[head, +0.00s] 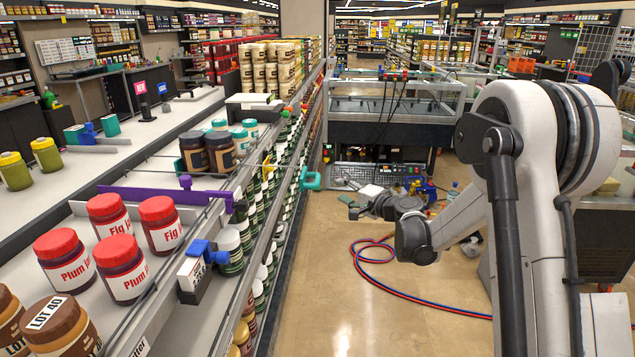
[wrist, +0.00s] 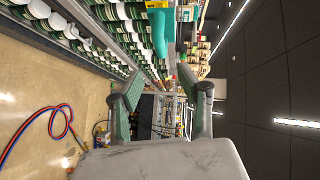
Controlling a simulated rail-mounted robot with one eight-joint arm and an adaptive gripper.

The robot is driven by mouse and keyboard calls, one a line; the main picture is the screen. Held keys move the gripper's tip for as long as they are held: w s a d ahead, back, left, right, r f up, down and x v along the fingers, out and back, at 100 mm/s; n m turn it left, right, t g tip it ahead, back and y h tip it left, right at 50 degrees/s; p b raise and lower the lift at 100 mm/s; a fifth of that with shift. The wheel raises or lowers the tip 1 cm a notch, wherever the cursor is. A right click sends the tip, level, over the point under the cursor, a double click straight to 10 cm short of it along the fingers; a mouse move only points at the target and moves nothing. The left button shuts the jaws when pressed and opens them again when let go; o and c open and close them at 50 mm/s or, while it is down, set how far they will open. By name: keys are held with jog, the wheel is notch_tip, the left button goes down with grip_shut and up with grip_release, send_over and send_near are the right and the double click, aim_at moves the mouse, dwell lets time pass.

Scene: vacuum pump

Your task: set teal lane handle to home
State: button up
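The teal lane handle (head: 311,180) sticks out from the front edge of the left shelf in the head view, beyond the purple and blue handles. In the wrist view the teal handle (wrist: 160,32) shows large at the top, above the gap between my fingers and apart from them. My gripper (wrist: 162,97) is open and empty, its two fingers spread wide. In the head view my gripper (head: 366,203) hangs over the aisle, to the right of the teal handle and slightly lower. Its fingertips are small there.
A purple handle (head: 185,182) and a blue handle (head: 200,248) sit on nearer lanes. Red-lidded jars (head: 122,265) stand on the shelf. A red and blue hose (head: 370,262) lies on the floor. A glass-topped case (head: 390,125) stands beyond my gripper. The aisle floor is otherwise mostly clear.

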aim_at(318, 181)
jog(key=x, duration=1.2)
jog(key=shift+w+a, duration=0.25)
jog(key=shift+w, duration=0.05)
grip_shut()
